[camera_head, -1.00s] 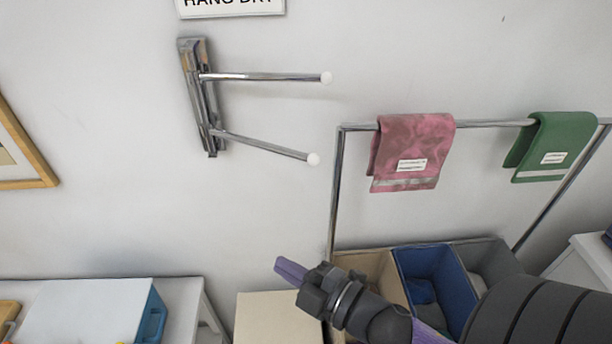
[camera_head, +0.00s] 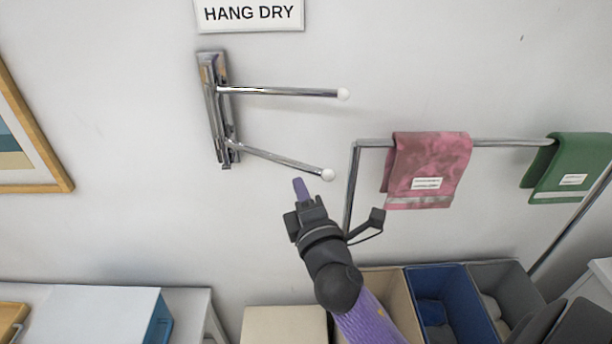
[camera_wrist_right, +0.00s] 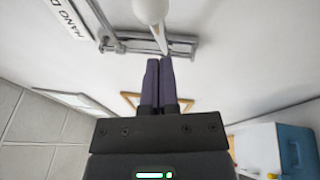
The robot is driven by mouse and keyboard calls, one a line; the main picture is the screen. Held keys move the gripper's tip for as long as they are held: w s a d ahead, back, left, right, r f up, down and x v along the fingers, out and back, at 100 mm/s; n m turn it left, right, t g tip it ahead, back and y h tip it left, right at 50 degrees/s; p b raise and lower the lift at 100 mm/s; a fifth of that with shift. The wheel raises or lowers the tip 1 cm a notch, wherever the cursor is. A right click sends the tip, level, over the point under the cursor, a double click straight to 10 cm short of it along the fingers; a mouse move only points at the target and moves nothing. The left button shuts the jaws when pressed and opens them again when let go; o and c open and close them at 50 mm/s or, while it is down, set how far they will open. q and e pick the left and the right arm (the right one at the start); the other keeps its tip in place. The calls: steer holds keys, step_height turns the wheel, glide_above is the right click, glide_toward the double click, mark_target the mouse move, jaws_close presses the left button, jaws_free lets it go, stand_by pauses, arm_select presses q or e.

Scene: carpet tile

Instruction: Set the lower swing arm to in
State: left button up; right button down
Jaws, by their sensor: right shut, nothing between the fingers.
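A chrome wall bracket (camera_head: 214,112) under the sign carries two swing arms with white ball tips. The upper swing arm (camera_head: 285,92) points right. The lower swing arm (camera_head: 275,159) points right and slants down in the head view, its white tip (camera_head: 327,175) at the end. My right gripper (camera_head: 302,190) is shut and empty, its purple fingers just below and left of that tip in the head view. In the right wrist view the shut fingers (camera_wrist_right: 160,62) point toward a swing arm, with a white ball (camera_wrist_right: 150,10) close beyond them. I cannot tell whether they touch. My left gripper is out of view.
A "HANG DRY" sign (camera_head: 250,13) is above the bracket. A rail (camera_head: 505,143) with a pink towel (camera_head: 428,165) and a green towel (camera_head: 570,165) stands right of the arms, over fabric bins (camera_head: 436,275). The wall left of the bracket is clear up to a framed picture (camera_head: 62,180).

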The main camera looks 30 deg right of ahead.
steer(key=shift+w+d+r, duration=0.15)
steer(key=shift+w+d, duration=0.2)
steer(key=shift+d, duration=0.4)
steer(key=w+d+n+y, duration=0.1)
steer(key=w+d+y, duration=0.1)
steer(key=w+d, duration=0.2)
steer(key=d, duration=0.3)
steer(key=shift+w+d+n+t+y, duration=0.2)
steer(key=shift+d+n+t+y, duration=0.05)
steer(key=shift+n+t+y, duration=0.05)
